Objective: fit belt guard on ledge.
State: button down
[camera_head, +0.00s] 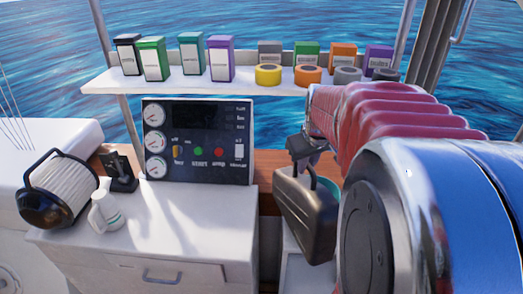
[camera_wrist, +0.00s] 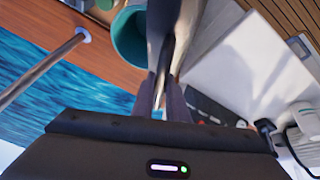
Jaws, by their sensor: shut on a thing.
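The belt guard looks to be the dark grey, rounded, box-like piece (camera_head: 308,217) hanging tilted below my gripper (camera_head: 305,150), right of the white cabinet in the head view. My gripper is shut on its upper end. In the wrist view the fingers (camera_wrist: 163,100) close on a thin dark grey piece (camera_wrist: 160,28), seen nearly edge-on. A brown wooden ledge (camera_head: 268,162) runs behind the cabinet. I cannot tell whether the guard touches it or hangs clear, and my arm hides the right side.
A teal cylinder (camera_wrist: 130,38) stands close beside the held piece. A gauge panel (camera_head: 197,140) stands on the white cabinet (camera_head: 150,225), with a black-ended filter (camera_head: 58,188) and a white bottle (camera_head: 105,209) at left. A shelf (camera_head: 190,82) above holds several boxes and tape rolls.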

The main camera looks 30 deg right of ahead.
aim_at(303, 181)
jog(key=shift+f, duration=1.8)
jog(key=c, duration=1.7)
grip_release()
jog(key=shift+f, duration=0.1)
jog(key=shift+c, duration=0.2)
jog(key=v, duration=1.2)
jog(key=shift+a, duration=0.1)
